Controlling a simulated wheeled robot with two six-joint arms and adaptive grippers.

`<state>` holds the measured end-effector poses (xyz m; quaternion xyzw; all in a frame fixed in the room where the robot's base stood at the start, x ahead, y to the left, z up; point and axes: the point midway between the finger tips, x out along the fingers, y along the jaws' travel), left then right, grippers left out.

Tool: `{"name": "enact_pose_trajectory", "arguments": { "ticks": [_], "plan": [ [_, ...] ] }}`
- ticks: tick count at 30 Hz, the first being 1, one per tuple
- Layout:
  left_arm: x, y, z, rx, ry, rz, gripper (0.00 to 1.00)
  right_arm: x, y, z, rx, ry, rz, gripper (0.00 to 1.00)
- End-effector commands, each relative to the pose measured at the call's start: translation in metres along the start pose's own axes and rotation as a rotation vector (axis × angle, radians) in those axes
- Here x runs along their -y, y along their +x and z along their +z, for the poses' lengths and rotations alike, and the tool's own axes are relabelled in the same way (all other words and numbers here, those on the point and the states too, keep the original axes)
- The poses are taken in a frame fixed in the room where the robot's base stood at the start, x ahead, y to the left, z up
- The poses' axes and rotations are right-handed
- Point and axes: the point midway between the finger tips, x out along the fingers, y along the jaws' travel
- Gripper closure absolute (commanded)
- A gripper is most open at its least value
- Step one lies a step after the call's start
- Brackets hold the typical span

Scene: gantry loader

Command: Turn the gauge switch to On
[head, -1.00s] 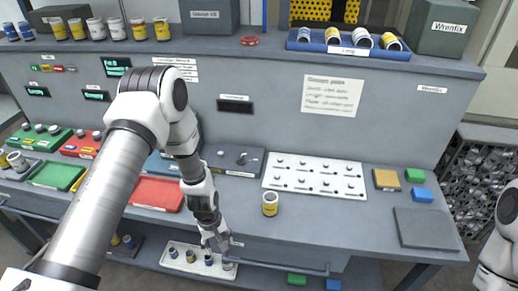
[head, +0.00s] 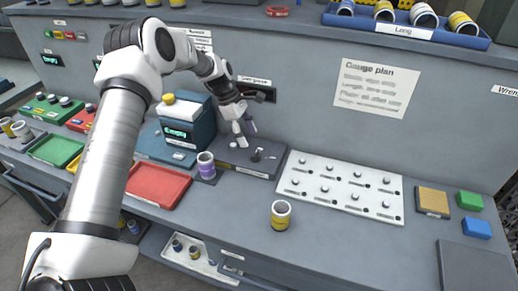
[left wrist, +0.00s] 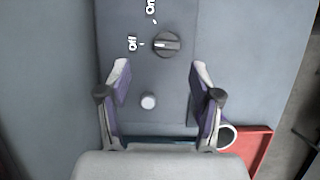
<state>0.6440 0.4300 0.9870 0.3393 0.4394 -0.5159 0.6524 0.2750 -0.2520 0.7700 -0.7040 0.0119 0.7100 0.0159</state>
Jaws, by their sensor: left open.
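The gauge switch is a dark rotary knob (left wrist: 167,44) on a dark grey panel (left wrist: 172,85). In the left wrist view, its pale pointer mark faces the word Off; the word On is at the top edge. A pale round button (left wrist: 148,101) is also on the panel. In the head view the knob (head: 257,154) stands on the panel at the back of the bench. My left gripper (left wrist: 160,75) is open and empty, its fingertips apart and short of the knob. It also shows in the head view (head: 243,135) above the panel's left part. My right gripper is out of view.
A purple-banded can (head: 206,166) and a teal box labelled Empty (head: 190,130) stand left of the panel. A red tray (head: 158,187) lies at the front left. A white board with small knobs (head: 340,189) is to the right, with a yellow-banded can (head: 281,215) before it.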

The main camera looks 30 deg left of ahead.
Motion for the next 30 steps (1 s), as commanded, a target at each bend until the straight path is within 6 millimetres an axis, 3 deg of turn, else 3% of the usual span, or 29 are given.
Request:
{"name": "enact_pose_trajectory", "arguments": {
  "ticks": [9, 18, 19, 23, 24, 30],
  "plan": [
    [0.001, 0.055, 0.001, -0.002, 0.003, -0.003, 0.35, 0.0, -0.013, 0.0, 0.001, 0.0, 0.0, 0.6],
    [0.0, 0.064, 0.001, -0.002, 0.004, 0.001, 0.35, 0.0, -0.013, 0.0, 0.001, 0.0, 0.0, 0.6],
    [0.0, 0.064, 0.0, -0.002, 0.004, 0.0, 0.43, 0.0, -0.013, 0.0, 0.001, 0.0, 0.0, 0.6],
    [0.001, 0.064, 0.0, -0.002, 0.004, 0.0, 0.89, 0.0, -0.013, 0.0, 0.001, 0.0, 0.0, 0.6],
    [0.001, 0.064, 0.0, -0.002, 0.004, -0.001, 0.95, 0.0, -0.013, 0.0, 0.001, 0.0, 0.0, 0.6],
    [0.002, 0.065, 0.0, -0.002, 0.006, -0.004, 0.95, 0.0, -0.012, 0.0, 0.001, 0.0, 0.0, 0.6]
  ]
}}
